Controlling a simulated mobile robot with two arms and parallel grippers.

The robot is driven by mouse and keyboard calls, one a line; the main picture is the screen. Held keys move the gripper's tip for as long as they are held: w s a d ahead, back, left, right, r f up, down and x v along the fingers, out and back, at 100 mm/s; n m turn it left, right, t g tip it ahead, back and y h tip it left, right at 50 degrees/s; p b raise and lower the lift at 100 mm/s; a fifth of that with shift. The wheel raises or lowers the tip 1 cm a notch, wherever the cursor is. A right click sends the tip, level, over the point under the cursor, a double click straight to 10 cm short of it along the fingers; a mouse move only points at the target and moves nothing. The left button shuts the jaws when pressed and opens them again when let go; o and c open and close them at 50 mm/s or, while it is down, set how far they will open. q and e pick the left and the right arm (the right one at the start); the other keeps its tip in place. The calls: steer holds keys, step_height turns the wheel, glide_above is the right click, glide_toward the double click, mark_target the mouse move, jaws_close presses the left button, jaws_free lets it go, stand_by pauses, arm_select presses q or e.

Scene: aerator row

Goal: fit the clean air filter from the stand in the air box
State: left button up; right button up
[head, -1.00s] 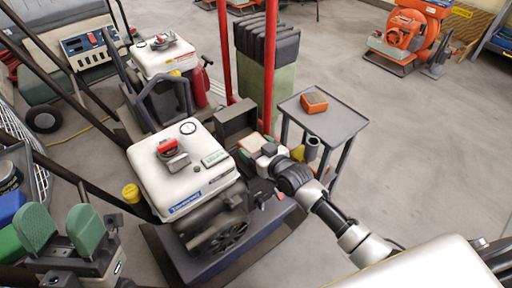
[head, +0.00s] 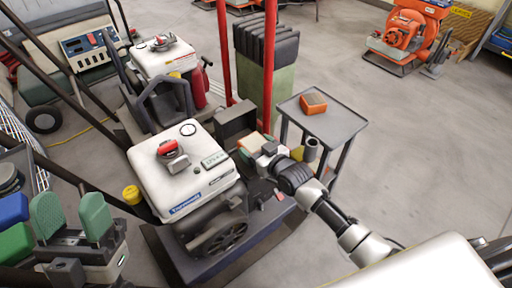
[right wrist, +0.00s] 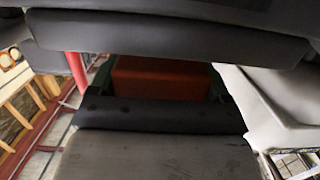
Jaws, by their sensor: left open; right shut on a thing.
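The filter (head: 252,143), a cream-topped block, is held by my right gripper (head: 256,146) at the open air box (head: 235,121) beside the white engine tank. The air box's dark lid stands up behind it. In the right wrist view the filter's orange side (right wrist: 162,80) shows between green fingertips, below a dark panel. The gripper hides the box's inside, so I cannot tell whether the filter touches its floor. My left gripper (head: 72,218) is open and empty at the lower left, its green fingers apart. The grey stand (head: 345,122) is right of the air box.
An orange block with a brownish top (head: 313,103) lies on the stand. A dark cup (head: 311,146) is at the stand's near edge. Red posts (head: 270,65) rise behind the air box. A second white-tanked machine (head: 165,58) stands behind.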

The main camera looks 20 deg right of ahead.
steer(key=shift+a+r+p, duration=0.1)
steer(key=shift+r+p, duration=0.35)
arm_select(q)
steer(key=shift+w+d+f+g+y, duration=0.15)
steer(key=shift+w+f+g+y, duration=0.35)
steer(key=shift+w+g, duration=0.45)
steer(key=shift+w+d+f+g+y, duration=0.1)
steer(key=shift+w+f+g+y, duration=0.2)
steer(key=shift+w+f+g, duration=0.5)
arm_select(e)
steer(key=shift+r, duration=0.2)
arm_select(q)
steer(key=shift+w+r+p, duration=0.15)
steer(key=shift+p, duration=0.15)
steer(key=shift+w+f+g, duration=0.5)
steer(key=shift+f+g, duration=0.1)
steer(key=shift+g, duration=0.25)
steer(key=shift+f, duration=0.1)
arm_select(e)
steer(key=shift+f, duration=0.2)
arm_select(q)
steer(key=shift+w+p, duration=0.15)
steer(key=shift+p, duration=0.2)
steer(key=shift+w+f+g+y, duration=0.25)
steer(key=shift+f+g+y, duration=0.15)
steer(key=shift+f+g, duration=0.25)
